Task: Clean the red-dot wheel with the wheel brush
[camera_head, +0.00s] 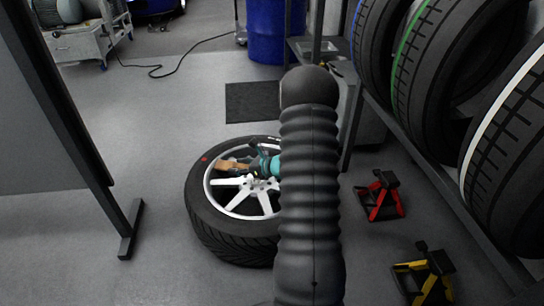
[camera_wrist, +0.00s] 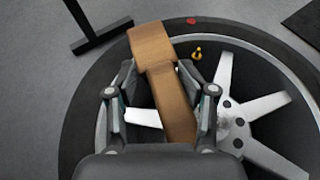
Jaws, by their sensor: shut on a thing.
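The red-dot wheel (camera_head: 205,211) lies flat on the floor, a black tyre on a white spoked rim; its red dot (camera_wrist: 191,21) shows on the sidewall in the wrist view. My gripper (camera_wrist: 164,84) is over the left part of the rim, also seen in the head view (camera_head: 250,167). It is shut on the wheel brush (camera_wrist: 158,60), a brown wooden piece with a wider head reaching towards the tyre edge. In the head view the brush (camera_head: 228,166) appears over the rim near the red dot. Whether its underside touches the wheel is hidden. My arm covers the wheel's right side.
A tyre rack (camera_head: 391,131) with several tyres stands on the right. A red jack stand (camera_head: 381,196) and a yellow one (camera_head: 425,276) sit beside it. A dark mat (camera_head: 252,102) and blue barrel (camera_head: 267,32) lie beyond. A panel's foot (camera_head: 130,230) stands left. Floor between is clear.

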